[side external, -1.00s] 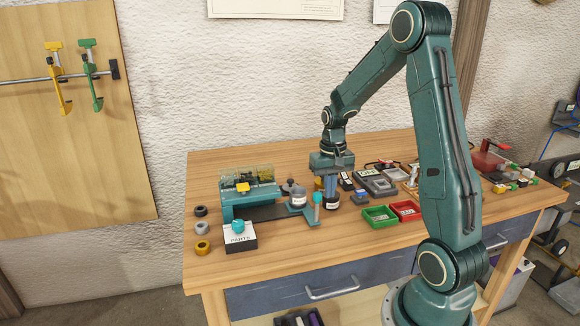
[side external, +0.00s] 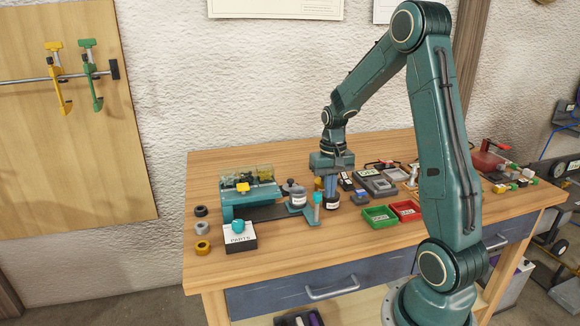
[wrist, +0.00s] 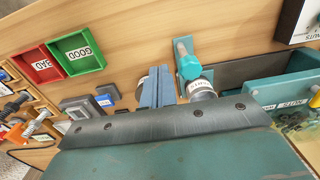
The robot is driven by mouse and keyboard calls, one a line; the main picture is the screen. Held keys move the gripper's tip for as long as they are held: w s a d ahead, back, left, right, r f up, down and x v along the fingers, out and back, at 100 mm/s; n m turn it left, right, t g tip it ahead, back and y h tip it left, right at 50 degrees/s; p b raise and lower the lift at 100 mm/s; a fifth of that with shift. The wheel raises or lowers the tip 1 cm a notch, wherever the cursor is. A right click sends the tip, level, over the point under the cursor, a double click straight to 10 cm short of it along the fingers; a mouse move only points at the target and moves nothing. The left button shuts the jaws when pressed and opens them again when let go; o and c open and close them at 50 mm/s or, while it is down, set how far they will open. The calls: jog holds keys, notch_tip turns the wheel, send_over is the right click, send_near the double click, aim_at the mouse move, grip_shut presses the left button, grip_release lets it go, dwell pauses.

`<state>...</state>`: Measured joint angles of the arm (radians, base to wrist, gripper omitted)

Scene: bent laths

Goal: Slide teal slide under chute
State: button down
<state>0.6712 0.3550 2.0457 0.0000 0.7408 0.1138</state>
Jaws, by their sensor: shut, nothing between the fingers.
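The teal slide is a flat plate with an upright teal-topped post (side external: 318,200), at the right end of a dark track (side external: 262,213). In the wrist view the post (wrist: 183,50) stands beside a labelled grey jar (wrist: 201,90). The chute appears to be the teal housing (side external: 250,197) with a clear cover at the left; part of a labelled teal body (wrist: 285,103) shows in the wrist view. My gripper (side external: 331,190) is shut and empty, pointing down to the right of the slide. In the wrist view its fingers (wrist: 157,84) are left of the post, apparently without touching it.
Another labelled jar (side external: 332,202) is close by my fingertips. A green tray (side external: 380,217) and a red tray (side external: 406,210) lie to the right. The front middle of the bench is clear.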

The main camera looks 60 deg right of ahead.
jog(key=w+a, duration=0.8)
jog(key=shift+w+a, duration=0.35)
jog(key=shift+w, duration=0.05)
dwell(4.5)
jog(key=shift+s+d, duration=0.1)
jog(key=shift+s, duration=0.05)
jog(key=shift+s+d, duration=0.25)
jog(key=shift+d, duration=0.1)
jog(key=shift+r, duration=0.15)
jog(key=shift+r, duration=2.85)
